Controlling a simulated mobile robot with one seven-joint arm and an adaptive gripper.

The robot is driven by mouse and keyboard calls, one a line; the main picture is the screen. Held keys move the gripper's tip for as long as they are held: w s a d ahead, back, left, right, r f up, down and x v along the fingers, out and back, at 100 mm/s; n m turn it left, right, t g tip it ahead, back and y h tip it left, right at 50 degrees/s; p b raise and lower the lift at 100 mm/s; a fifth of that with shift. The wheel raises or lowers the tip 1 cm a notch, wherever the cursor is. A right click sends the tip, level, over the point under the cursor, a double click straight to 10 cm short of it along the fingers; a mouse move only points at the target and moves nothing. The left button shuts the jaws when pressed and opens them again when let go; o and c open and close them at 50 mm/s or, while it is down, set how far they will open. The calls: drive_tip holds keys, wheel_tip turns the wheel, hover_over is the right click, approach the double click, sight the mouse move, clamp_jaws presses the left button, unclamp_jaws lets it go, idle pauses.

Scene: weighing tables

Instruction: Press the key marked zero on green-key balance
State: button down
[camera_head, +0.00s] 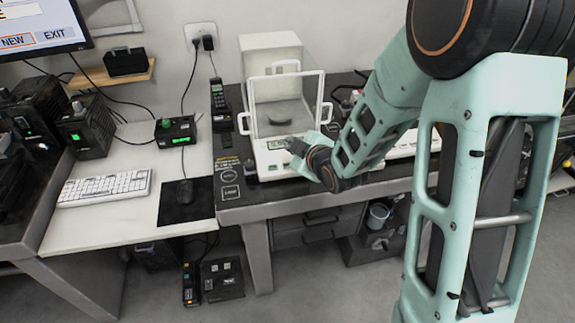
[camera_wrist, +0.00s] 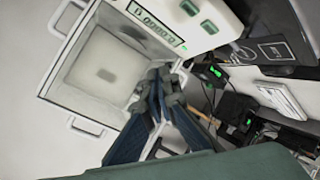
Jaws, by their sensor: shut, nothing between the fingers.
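The balance with green keys (camera_head: 268,168) stands on the dark table, with a clear-walled weighing chamber (camera_head: 287,103) on top. In the wrist view its lit display (camera_wrist: 155,22) reads what looks like 0.0000. Two green keys show beside the display, one at the top edge (camera_wrist: 189,7) and one farther right (camera_wrist: 208,27). I cannot read their markings. My gripper (camera_head: 302,149) is over the right part of the balance's front panel. In the wrist view my gripper (camera_wrist: 160,76) is shut and empty, apart in the picture from both keys. The arm hides part of the panel.
A handset (camera_head: 218,96) stands left of the balance. A keyboard (camera_head: 105,188) and a black mouse pad (camera_head: 187,200) lie on the white desk at left. The dark table's front edge (camera_head: 290,205) runs below the balance.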

drive_tip(key=shift+w+a+f+b, duration=0.1)
drive_tip(key=shift+w+f+b, duration=0.3)
drive_tip(key=shift+f+b, duration=0.8)
drive_tip(key=shift+w+a+f+b, duration=0.15)
drive_tip(key=shift+w+f+b, duration=0.45)
drive_tip(key=shift+f, duration=1)
drive_tip(key=shift+w+a+f+b, duration=0.1)
drive_tip(key=shift+w+f+b, duration=0.1)
drive_tip(key=shift+f+b, duration=1.1)
drive_tip(key=shift+f, duration=0.25)
drive_tip(key=shift+w+f+b, duration=0.1)
drive_tip(key=shift+f+b, duration=0.2)
drive_tip(key=shift+b, duration=0.3)
drive_tip(key=shift+w+f+b, duration=0.1)
drive_tip(key=shift+f+b, duration=0.2)
drive_tip(key=shift+b, duration=0.2)
drive_tip(key=shift+r, duration=0.15)
drive_tip(key=shift+s+r, duration=0.2)
drive_tip(key=shift+r, duration=0.4)
drive_tip(key=shift+s+d+r+p, duration=0.1)
drive_tip(key=shift+s+r+p, duration=0.15)
drive_tip(key=shift+r+p, duration=0.4)
drive_tip(key=shift+s+d+r+p, duration=0.1)
drive_tip(key=shift+s+r+p, duration=0.2)
drive_tip(key=shift+r, duration=0.65)
drive_tip(key=shift+s+r+p, duration=0.15)
drive_tip(key=shift+r+p, duration=0.4)
drive_tip(key=shift+r, duration=0.25)
